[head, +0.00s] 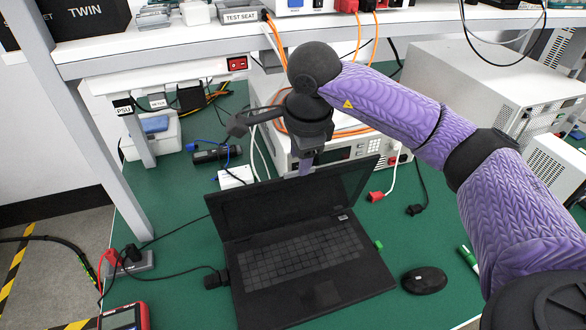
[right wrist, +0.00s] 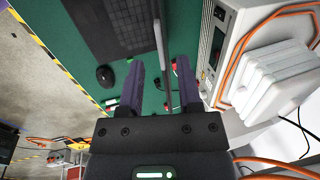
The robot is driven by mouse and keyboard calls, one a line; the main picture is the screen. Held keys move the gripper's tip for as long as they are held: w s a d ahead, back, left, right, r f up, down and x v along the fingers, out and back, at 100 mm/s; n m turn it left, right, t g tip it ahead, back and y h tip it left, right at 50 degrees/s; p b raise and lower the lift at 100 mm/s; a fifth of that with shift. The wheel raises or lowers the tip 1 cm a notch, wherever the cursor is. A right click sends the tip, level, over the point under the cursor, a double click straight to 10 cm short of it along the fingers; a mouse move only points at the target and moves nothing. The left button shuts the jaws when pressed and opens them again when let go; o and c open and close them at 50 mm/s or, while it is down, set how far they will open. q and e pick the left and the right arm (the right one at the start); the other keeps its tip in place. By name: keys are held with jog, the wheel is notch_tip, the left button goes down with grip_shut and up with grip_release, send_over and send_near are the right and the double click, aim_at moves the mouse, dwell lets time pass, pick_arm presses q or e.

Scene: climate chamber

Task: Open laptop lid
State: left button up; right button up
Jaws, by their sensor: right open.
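A black laptop stands on the green bench mat, its keyboard base (head: 305,262) facing me. Its lid (head: 260,208) is raised, roughly upright, with the dark screen showing. My right gripper (head: 306,166) is at the lid's top edge, reaching down from behind, and partly hidden by the lid. In the right wrist view my right gripper (right wrist: 162,64) is open, its two purple fingers apart. The lid (right wrist: 162,45) shows edge-on there, between the finger lines; whether a finger touches it I cannot tell. My left gripper is in neither view.
A black mouse (head: 424,280) lies right of the laptop. A white bench instrument (head: 345,150) with orange cables stands close behind the lid. A shelf edge (head: 170,52) crosses above. A red meter (head: 125,317) and cables lie at front left.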

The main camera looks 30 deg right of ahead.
jog(key=x, duration=0.3)
grip_shut()
jog(key=shift+r, duration=0.1)
dwell(0.5)
dwell(0.4)
dwell(0.4)
